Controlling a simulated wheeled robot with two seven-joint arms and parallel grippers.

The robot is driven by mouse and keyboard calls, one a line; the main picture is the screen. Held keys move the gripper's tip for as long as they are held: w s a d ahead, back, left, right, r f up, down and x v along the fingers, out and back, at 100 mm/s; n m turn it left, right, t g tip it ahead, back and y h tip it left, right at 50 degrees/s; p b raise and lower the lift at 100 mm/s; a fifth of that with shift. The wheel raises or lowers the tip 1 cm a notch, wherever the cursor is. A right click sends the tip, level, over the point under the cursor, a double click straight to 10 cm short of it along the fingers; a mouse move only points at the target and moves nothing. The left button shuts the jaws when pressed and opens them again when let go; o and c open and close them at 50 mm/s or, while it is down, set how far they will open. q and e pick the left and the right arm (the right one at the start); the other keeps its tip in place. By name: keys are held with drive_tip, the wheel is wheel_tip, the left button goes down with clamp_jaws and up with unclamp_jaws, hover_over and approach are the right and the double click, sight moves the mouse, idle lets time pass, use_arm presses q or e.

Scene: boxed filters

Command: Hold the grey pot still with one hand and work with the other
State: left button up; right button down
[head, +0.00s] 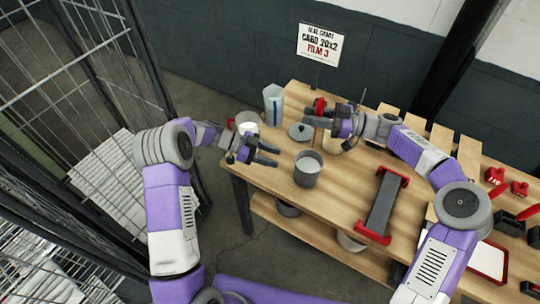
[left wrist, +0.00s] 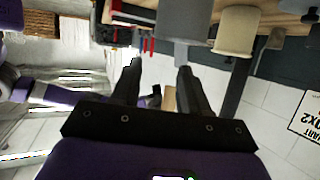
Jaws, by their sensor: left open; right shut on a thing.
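The grey pot (head: 307,172) stands upright on the wooden table (head: 283,190), open at the top with pale contents. My left gripper (head: 273,156) is open just left of the pot, its fingers pointing towards it but apart from it. In the left wrist view a grey cylinder, apparently the pot (left wrist: 187,20), lies beyond the open fingertips (left wrist: 160,68), with nothing clearly between them. My right gripper (head: 310,116) is shut on a red-handled tool (head: 319,104) behind the pot; a thin shaft seems to hang below it, its lower end unclear.
A grey lid (head: 300,131), a white and red mug (head: 246,121) and a tall clear cup (head: 273,102) are behind the pot. A cream container (head: 332,142) is partly hidden by my right gripper. A grey bar with red ends (head: 383,205) lies right. A wire cage (head: 85,75) stands left.

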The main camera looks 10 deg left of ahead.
sight(301, 173)
use_arm(q)
drive_tip(key=x, duration=1.1)
drive_tip(key=shift+s+d+f, duration=0.1)
drive_tip(key=shift+d+f, duration=0.15)
drive_tip(key=shift+d, duration=0.1)
drive_tip(key=shift+c, duration=0.3)
clamp_jaws()
drive_tip(key=shift+s+a+f, duration=0.15)
drive_tip(key=shift+s+f, duration=0.05)
drive_tip(key=shift+f, duration=0.1)
idle(0.6)
unclamp_jaws()
drive_tip(key=shift+w, duration=0.1)
drive_tip(key=shift+r, duration=0.15)
